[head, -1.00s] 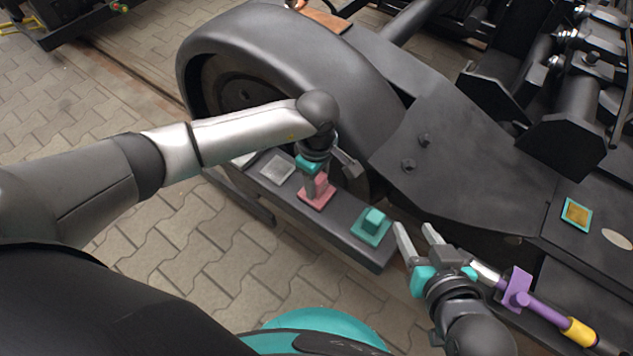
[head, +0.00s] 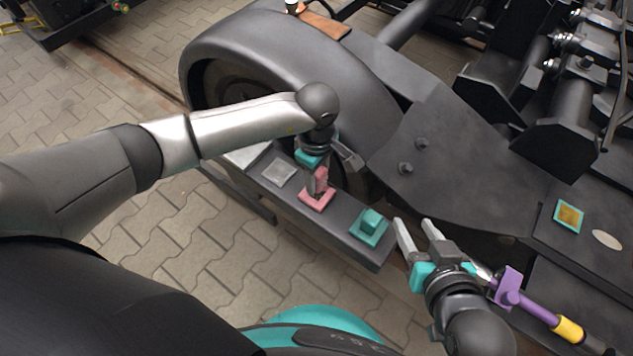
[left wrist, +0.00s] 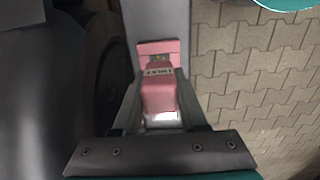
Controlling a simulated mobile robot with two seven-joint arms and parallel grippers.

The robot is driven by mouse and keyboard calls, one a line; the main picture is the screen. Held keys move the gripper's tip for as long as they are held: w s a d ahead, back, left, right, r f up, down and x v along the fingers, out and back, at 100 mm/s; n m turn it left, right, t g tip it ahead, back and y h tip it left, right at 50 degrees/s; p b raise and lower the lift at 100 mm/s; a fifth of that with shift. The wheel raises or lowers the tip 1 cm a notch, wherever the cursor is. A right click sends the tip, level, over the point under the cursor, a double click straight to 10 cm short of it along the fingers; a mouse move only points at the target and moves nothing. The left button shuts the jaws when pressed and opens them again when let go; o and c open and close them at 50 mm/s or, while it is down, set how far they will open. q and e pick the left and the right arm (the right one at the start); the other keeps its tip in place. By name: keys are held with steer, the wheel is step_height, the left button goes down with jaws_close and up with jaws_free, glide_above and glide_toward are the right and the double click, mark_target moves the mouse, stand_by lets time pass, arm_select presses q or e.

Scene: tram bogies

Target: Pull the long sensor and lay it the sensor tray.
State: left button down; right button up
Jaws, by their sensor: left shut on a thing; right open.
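My left gripper (head: 317,180) is shut on a pink block (head: 321,176) and holds it just above a pink square base (head: 316,201) on the dark beam. My right gripper (head: 413,226) is open and empty beside the beam's right end. I cannot pick out a sensor tray for certain.
A grey square plate (head: 279,172) lies on the beam left of the pink base. A big dark wheel cover (head: 290,50) rises close behind. A purple and yellow tool (head: 530,303) lies at the right. A brown plate (head: 325,25) lies at the top.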

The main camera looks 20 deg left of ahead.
arm_select(q)
steer(key=shift+r+p, duration=1.05)
steer(key=shift+r, duration=0.35)
